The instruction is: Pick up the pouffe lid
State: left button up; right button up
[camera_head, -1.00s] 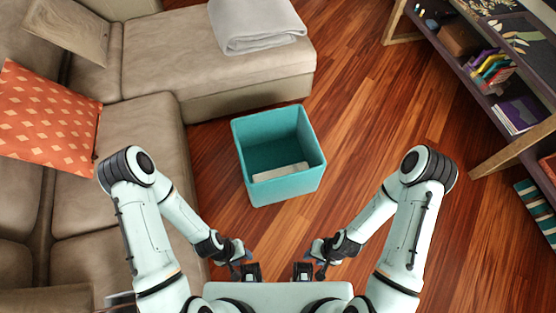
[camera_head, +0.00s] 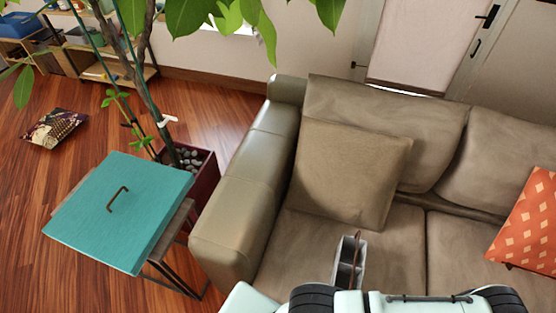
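The pouffe lid (camera_head: 98,216) is a flat teal square with a thin, dark bronze handle (camera_head: 117,198) on top. It lies handle up on a small side table with dark metal legs (camera_head: 172,277), left of the sofa arm. Its near edge overhangs the table top. Neither gripper shows in the head view. Only pale and black parts of my own arm or body show at the bottom edge, apart from the lid. The teal pouffe box is out of view now.
A beige sofa (camera_head: 236,200) stands right of the lid. A grey divided caddy (camera_head: 349,262) rests on its seat. A potted plant (camera_head: 196,166) stands close behind the lid, its leaves overhead. A patterned cushion (camera_head: 53,129) lies on the floor.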

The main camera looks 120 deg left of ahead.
aim_at(116, 218)
jog(key=u, duration=5.55)
jog(key=i+j+z, duration=0.15)
jog(key=j, duration=0.25)
jog(key=i+j+z, duration=0.15)
jog(key=j, duration=0.25)
jog(key=i+j+z, duration=0.1)
jog(key=j, duration=0.3)
jog(key=i+j+z, duration=0.15)
jog(key=j, duration=0.3)
jog(key=j+z, duration=0.15)
jog(key=j, duration=0.3)
jog(key=i, duration=0.05)
